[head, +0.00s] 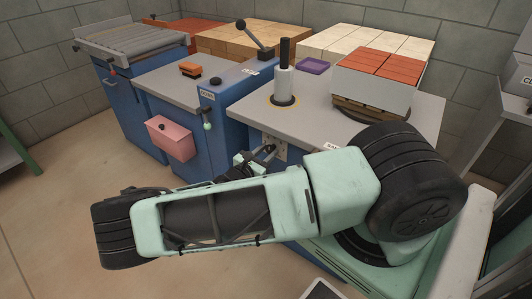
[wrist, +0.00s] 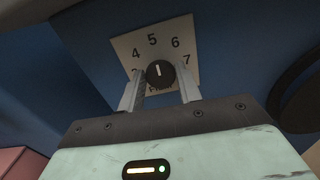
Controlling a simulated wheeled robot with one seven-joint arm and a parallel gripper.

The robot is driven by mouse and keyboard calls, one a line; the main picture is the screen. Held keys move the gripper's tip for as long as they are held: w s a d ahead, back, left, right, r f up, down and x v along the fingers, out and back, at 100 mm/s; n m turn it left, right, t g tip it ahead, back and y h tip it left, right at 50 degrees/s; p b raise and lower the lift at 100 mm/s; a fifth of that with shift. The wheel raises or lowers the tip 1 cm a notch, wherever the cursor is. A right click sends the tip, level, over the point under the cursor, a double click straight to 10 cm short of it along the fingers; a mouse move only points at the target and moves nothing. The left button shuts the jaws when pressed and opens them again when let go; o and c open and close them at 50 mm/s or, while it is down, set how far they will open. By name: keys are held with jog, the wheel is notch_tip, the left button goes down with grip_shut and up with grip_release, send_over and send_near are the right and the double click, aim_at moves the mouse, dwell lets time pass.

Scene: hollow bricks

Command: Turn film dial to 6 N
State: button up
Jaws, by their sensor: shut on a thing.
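The film dial is a black round knob (wrist: 160,74) with a white pointer line, on a pale plate (wrist: 124,45) set in a blue panel. The numbers 4, 5, 6 and 7 are readable; one at the lower left is partly hidden by a finger. The pointer line looks close to upright, roughly toward 5. My gripper (wrist: 161,84) has its two fingers on the left and right sides of the knob, shut on it. In the head view my gripper (head: 262,156) is at the front of the blue cabinet, by the pale dial plate (head: 280,152); the knob is hard to make out there.
A pink bin (head: 171,138) hangs left of my gripper. A lever (head: 255,38) rises behind.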

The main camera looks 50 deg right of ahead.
jog(key=m+p, duration=0.1)
jog(key=m, duration=0.3)
jog(key=shift+s+f+m, duration=0.1)
jog(key=shift+m, duration=2)
jog(key=o, duration=0.9)
jog(key=a, duration=0.5)
jog(key=s+a, duration=0.1)
jog(key=a, duration=0.5)
jog(key=s+a, duration=0.1)
jog(key=a, duration=0.5)
jog(key=shift+s+a+b, duration=0.15)
jog(key=shift+s+b, duration=0.1)
jog(key=shift+b, duration=0.05)
